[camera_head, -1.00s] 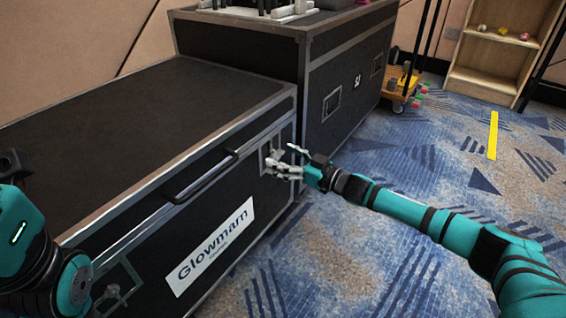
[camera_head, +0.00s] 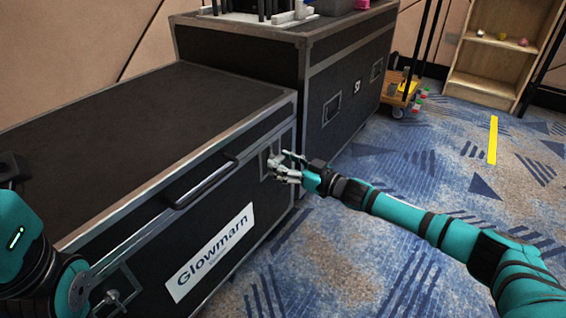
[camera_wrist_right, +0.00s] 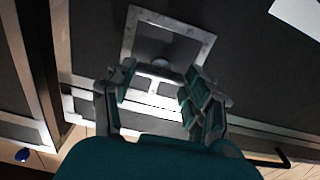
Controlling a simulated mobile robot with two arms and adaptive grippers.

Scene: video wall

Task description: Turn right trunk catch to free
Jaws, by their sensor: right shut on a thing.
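The black trunk (camera_head: 130,130) with metal edges stands at the left, lid closed. Its right catch (camera_head: 266,160) sits in a square metal plate on the front face near the right corner, partly covered by my fingers. My right gripper (camera_head: 284,168) reaches it from the right and is shut on it. In the wrist view the catch plate (camera_wrist_right: 205,48) shows just beyond the fingers of my right gripper (camera_wrist_right: 155,95); the exact grip on the knob is partly hidden. The left catch (camera_head: 112,297) is at the lower left, beside my left arm. My left gripper is not in view.
A black handle (camera_head: 200,182) and a white Glowmarn label (camera_head: 210,255) are on the trunk's front. A second, taller black case (camera_head: 345,75) stands behind it. A cart (camera_head: 402,90) and a wooden shelf (camera_head: 492,55) are further back. Carpet at the right is open.

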